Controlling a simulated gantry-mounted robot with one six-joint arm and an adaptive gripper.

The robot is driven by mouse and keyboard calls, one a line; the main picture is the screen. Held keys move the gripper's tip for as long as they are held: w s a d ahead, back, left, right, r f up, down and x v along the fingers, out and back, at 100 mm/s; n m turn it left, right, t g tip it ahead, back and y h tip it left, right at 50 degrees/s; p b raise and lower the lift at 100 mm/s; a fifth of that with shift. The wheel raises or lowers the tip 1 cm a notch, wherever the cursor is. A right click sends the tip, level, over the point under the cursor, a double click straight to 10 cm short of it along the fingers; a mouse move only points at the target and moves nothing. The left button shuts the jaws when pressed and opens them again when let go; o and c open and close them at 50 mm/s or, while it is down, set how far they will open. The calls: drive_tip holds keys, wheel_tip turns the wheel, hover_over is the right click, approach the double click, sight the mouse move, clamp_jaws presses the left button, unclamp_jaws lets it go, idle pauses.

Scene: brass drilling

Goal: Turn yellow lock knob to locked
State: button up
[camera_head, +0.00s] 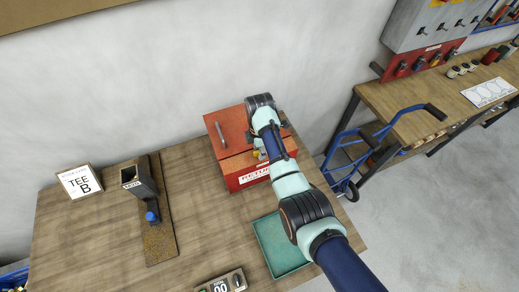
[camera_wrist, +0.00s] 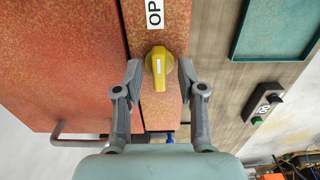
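The yellow lock knob (camera_wrist: 159,67) is on the front strip of a red box (camera_wrist: 80,60) in the wrist view. My gripper (camera_wrist: 160,70) is open, with one finger on each side of the knob. I cannot tell if the fingers touch it. In the head view the red box (camera_head: 222,132) stands on the wooden table, and a bit of yellow (camera_head: 257,153) shows beside my arm. My arm hides the gripper there.
A teal tray (camera_head: 268,243) lies in front of the red box, partly behind my arm. A small counter box (camera_head: 222,283) sits at the front edge.

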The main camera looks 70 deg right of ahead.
drive_tip(key=shift+f, duration=0.15)
clamp_jaws()
